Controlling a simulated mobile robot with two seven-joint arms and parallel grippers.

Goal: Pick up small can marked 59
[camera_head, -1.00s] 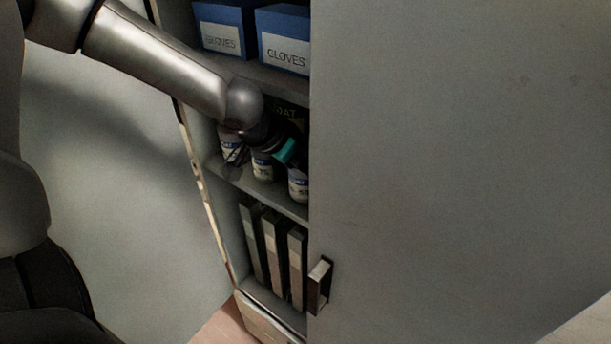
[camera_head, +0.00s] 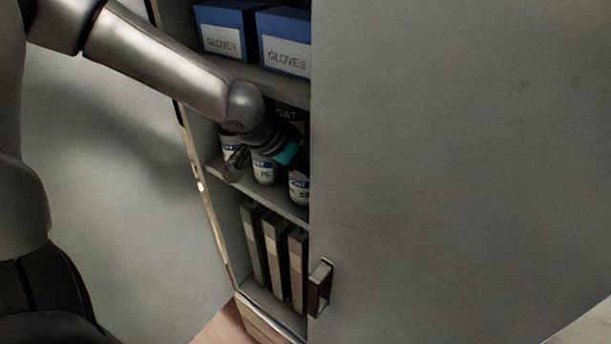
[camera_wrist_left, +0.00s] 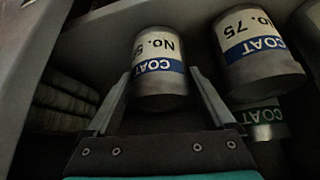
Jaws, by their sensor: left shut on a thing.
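A small white can with a blue COAT band (camera_wrist_left: 160,68) sits between the fingers of my left gripper (camera_wrist_left: 157,85) in the wrist view. Its label reads No. 5 and a second digit that is hard to read. My gripper is shut on it. In the head view this appears to be the right-hand can (camera_head: 299,188), partly cut off by the cabinet door. My gripper's fingers are mostly hidden there behind my wrist and the door. I cannot tell whether the can touches the shelf. My right gripper is not in view.
A can marked 75 (camera_wrist_left: 252,50) stands close beside the held one; it also shows in the head view (camera_head: 264,172). Another can (camera_head: 228,143) is farther left. A larger green COAT can (camera_wrist_left: 262,120) is behind. Blue glove boxes (camera_head: 285,40) are above. The door (camera_head: 450,150) closes off the right.

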